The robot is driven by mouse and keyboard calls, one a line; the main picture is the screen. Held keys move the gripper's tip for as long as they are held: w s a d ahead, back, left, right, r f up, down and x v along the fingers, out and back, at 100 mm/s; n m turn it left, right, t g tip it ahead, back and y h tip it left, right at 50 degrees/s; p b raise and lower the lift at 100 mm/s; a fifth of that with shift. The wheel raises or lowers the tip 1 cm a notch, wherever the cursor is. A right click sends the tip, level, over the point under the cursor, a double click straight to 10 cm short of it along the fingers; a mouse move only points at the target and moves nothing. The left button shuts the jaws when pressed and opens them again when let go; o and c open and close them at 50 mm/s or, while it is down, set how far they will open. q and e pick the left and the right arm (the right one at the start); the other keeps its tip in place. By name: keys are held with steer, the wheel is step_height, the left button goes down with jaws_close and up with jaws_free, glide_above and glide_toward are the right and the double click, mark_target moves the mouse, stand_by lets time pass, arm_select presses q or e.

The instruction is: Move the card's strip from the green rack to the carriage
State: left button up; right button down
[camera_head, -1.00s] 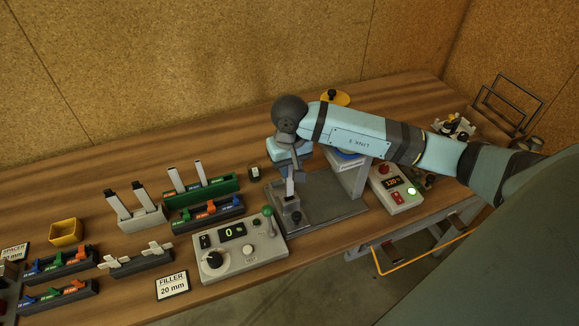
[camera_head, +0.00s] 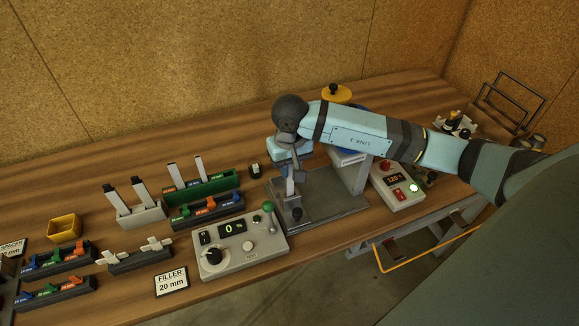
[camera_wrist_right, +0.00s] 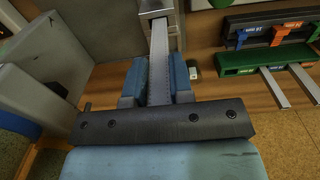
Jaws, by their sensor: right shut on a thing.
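My right gripper (camera_wrist_right: 160,85) is shut on a pale grey strip (camera_wrist_right: 159,60). The strip also shows below the gripper (camera_head: 291,170) in the head view. Its far end is at a grey metal holder (camera_wrist_right: 176,38), which seems to be the carriage, on the dark plate (camera_head: 335,205). I cannot tell how deep it sits. The green rack (camera_head: 212,190) holds two upright pale strips; it also shows in the wrist view (camera_wrist_right: 236,60). The card (camera_head: 171,281) reads "FILLER 20 mm". My left gripper is out of view.
A control box (camera_head: 240,250) with a green-knobbed lever stands left of the plate. A second box (camera_head: 400,190) with lit buttons stands to its right. Dark racks (camera_head: 207,215), a pale rack with two strips (camera_head: 142,217) and a yellow bin (camera_head: 65,227) fill the left.

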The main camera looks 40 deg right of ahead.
steer(key=shift+d+r, duration=0.1)
steer(key=shift+d, duration=0.05)
steer(key=shift+r, duration=0.2)
stand_by(0.3)
steer(key=shift+w+d+b, duration=0.1)
steer(key=shift+b, duration=0.3)
steer(key=shift+r+b, duration=0.2)
steer(key=shift+b, duration=0.1)
